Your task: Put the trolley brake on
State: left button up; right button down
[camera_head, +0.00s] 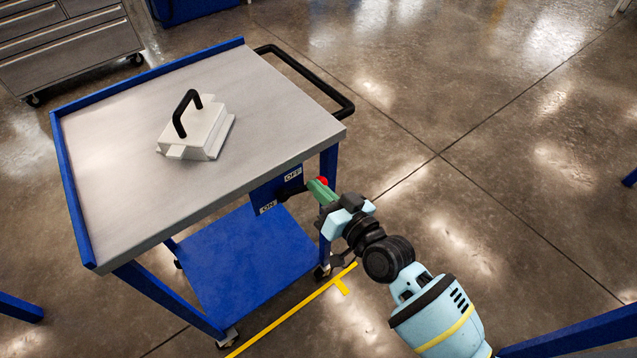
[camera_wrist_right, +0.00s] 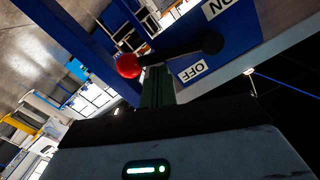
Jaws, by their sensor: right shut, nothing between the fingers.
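The trolley (camera_head: 115,150) has a grey top and a blue frame. A blue brake panel (camera_head: 277,190) hangs under its near right edge, with an ON label (camera_head: 268,207) and an OFF label (camera_head: 293,173); they also show in the right wrist view. The black brake lever (camera_wrist_right: 170,55) ends in a red knob (camera_wrist_right: 127,65) and sticks out from the panel, leaning somewhat to the OFF side. My right gripper (camera_head: 320,189) is shut and empty; its green fingers (camera_wrist_right: 157,87) are beside the lever near the knob, on the OFF side. Contact is unclear. My left gripper is out of view.
A pale box with a black handle (camera_head: 196,130) sits on the trolley top. A black push handle (camera_head: 310,80) juts from the far right side. A grey drawer cabinet (camera_head: 70,50) stands at the upper left. A yellow line (camera_head: 295,308) marks the floor. Floor to the right is mostly clear.

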pick_arm(q)
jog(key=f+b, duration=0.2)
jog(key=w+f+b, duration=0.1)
jog(key=b, duration=0.1)
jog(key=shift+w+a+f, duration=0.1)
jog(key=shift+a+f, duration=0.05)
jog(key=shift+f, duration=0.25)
pick_arm(e)
jog(key=f+m, duration=0.1)
jog(key=m, duration=0.2)
jog(key=s+a+f+m, duration=0.1)
jog(key=f+m, duration=0.1)
jog(key=m, duration=0.1)
jog(key=a+f+m, duration=0.1)
jog(key=m, duration=0.2)
jog(key=shift+s+f+y, duration=0.3)
jog(key=shift+f+y, duration=0.1)
jog(key=shift+a, duration=0.1)
